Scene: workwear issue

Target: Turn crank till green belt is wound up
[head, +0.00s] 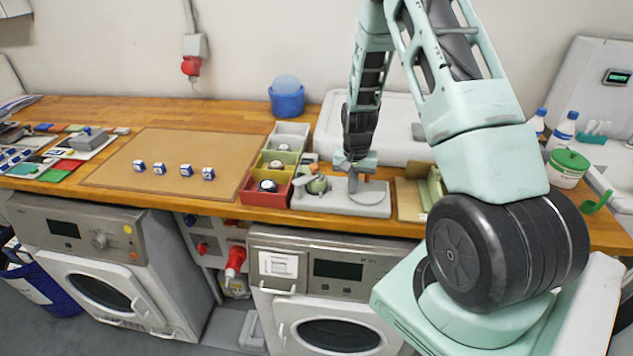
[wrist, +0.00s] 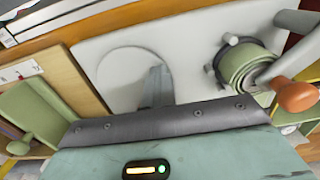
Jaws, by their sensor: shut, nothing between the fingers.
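The winder's grey base plate (head: 345,203) sits on the wooden bench, right of the coloured bins. The green belt (wrist: 245,62) is coiled around the winder's hub between small grey pegs in the wrist view. The coil also shows small in the head view (head: 317,184). My gripper (head: 354,166) is shut and empty above the plate, right of the coil and apart from the knob. Its closed fingers (wrist: 157,88) show over a pale disc. I cannot tell whether a loose belt end remains.
Red (head: 258,194), yellow and green bins stand left of the winder. A wooden tray with green pieces (head: 412,198) lies to its right. Several small blue-and-white items rest on a brown mat (head: 150,195). A green-lidded tub (head: 567,168) and bottles stand far right.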

